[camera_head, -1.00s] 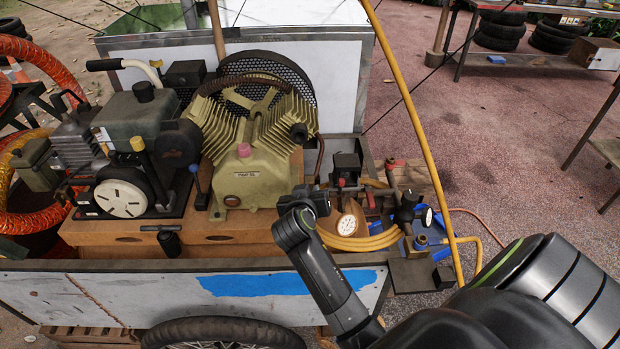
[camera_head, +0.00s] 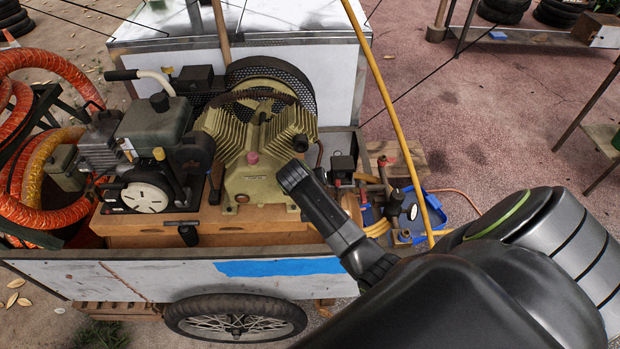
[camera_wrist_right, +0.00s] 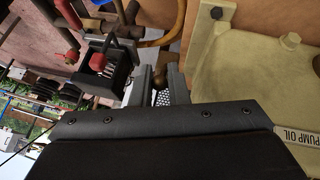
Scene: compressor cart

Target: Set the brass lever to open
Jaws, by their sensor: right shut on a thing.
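My right gripper (camera_wrist_right: 162,84) shows in the right wrist view with its two dark fingers close together. A small brass-brown piece (camera_wrist_right: 155,91) sits between the fingers, seemingly the end of the brass lever; most of it is hidden. The fingers are beside the tan compressor pump, which also shows in the head view (camera_head: 252,150). In the head view my right forearm crosses in front of the cart's right end and hides the fingertips and the lever. The lever's angle cannot be told. My left gripper is in neither view.
In the right wrist view, a black box with a red knob (camera_wrist_right: 98,62) stands left of the fingers, and the pump's oil-labelled housing (camera_wrist_right: 240,75) is close on the right. Engine (camera_head: 150,140) stands at left.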

